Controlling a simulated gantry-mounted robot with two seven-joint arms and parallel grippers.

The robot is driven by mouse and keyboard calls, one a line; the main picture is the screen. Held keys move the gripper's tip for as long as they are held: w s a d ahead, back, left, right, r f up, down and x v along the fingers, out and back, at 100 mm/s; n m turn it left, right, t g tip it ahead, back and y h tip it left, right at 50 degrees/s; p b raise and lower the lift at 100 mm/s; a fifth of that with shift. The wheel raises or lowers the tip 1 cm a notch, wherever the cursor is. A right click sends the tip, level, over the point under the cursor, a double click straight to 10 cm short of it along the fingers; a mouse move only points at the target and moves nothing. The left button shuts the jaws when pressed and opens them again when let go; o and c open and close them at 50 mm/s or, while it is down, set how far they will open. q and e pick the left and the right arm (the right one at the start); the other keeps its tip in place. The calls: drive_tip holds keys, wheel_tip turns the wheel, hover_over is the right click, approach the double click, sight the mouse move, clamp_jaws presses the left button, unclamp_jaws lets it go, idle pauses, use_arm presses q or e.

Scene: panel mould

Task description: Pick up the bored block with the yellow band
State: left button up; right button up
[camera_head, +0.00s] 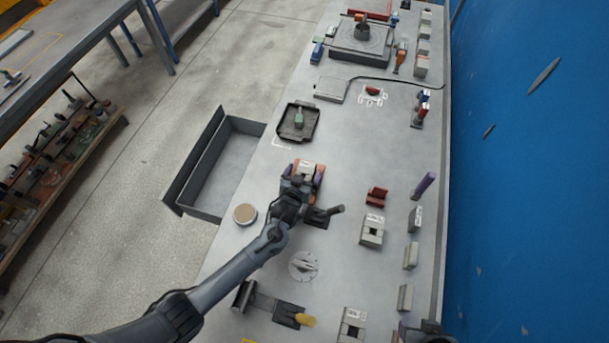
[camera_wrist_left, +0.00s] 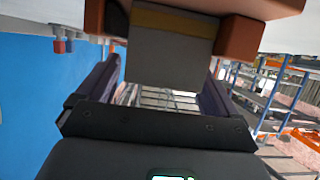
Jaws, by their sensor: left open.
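The bored block with the yellow band (camera_wrist_left: 168,58) is a grey block in the left wrist view, with a dull yellow band across its upper part. Its bore is not visible. In the head view a pale block top (camera_head: 305,167) shows at the gripper tip, probably the same block. My left gripper (camera_head: 302,178) is open around it; in the left wrist view its two dark purple fingers (camera_wrist_left: 160,80) stand on either side, with a visible gap at least on the right. A dark part at the bottom edge seems to be my right gripper (camera_head: 424,331), mostly cut off.
Orange-brown pieces (camera_wrist_left: 242,36) flank the block closely. A black tray (camera_head: 283,124) with a green-topped item lies beyond, and a round brown-topped disc (camera_head: 245,213) lies left. A dark holder (camera_head: 318,217) is close right of my gripper. A grey bin (camera_head: 205,190) adjoins the bench's left edge.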

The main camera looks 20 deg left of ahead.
use_arm(q)
drive_tip(key=shift+w+f, duration=0.35)
drive_tip(key=shift+w, duration=0.3)
drive_tip(key=shift+r, duration=0.1)
drive_tip(key=c, duration=1.2)
drive_tip(key=shift+c, duration=0.2)
